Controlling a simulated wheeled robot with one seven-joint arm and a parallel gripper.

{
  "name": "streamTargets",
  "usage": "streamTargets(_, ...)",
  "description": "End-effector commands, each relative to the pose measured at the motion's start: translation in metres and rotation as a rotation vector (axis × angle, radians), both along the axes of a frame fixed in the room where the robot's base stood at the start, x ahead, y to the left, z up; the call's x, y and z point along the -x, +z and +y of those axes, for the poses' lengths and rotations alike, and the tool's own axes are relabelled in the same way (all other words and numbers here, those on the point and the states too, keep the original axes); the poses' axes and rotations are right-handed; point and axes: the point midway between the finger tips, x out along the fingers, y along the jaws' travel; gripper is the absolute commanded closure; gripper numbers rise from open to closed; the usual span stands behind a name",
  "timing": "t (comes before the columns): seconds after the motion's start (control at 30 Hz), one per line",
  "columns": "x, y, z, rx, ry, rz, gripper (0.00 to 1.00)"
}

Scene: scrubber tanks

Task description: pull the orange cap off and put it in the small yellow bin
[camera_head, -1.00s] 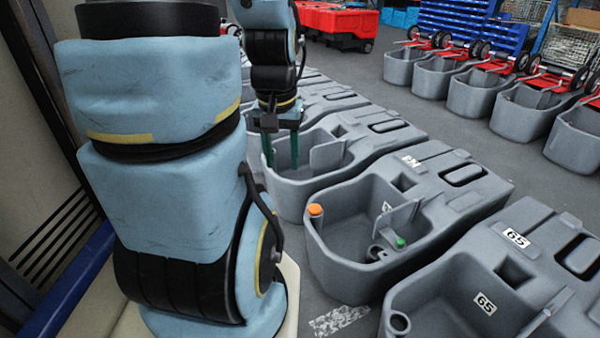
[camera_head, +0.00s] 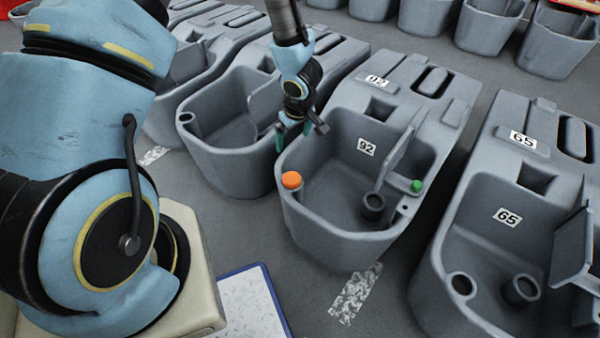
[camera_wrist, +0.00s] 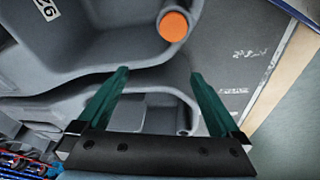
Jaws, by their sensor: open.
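The orange cap (camera_head: 291,180) sits on the front left rim corner of the grey tank marked 92 (camera_head: 330,228). In the wrist view the orange cap (camera_wrist: 173,26) is beyond the fingertips, near the top centre. My gripper (camera_head: 292,136) has green fingers and hangs above and behind the cap, by the tank's left side. In the wrist view my gripper (camera_wrist: 160,74) is open and empty, with nothing between its fingers. I do not see the small yellow bin in either view.
A green cap (camera_head: 417,186) sits on the right side of tank 92. Tank 65 (camera_head: 420,290) stands to the right, and another grey tank (camera_head: 225,165) stands close on the left. Dark floor (camera_head: 300,290) lies open in front of tank 92.

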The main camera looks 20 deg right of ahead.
Motion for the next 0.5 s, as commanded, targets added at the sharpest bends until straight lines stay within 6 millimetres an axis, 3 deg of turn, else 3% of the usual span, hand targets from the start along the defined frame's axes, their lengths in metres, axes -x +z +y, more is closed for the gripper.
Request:
streamTargets(0.03, 0.012, -0.027, -0.005, -0.027, 0.016, 0.01, 0.0)
streamTargets(0.1, 0.023, -0.044, -0.006, -0.059, 0.039, 0.018, 0.0)
streamTargets(0.27, 0.034, -0.062, -0.006, -0.093, 0.065, 0.027, 0.0)
streamTargets(0.5, 0.027, -0.092, -0.003, -0.096, 0.068, 0.029, 0.0)
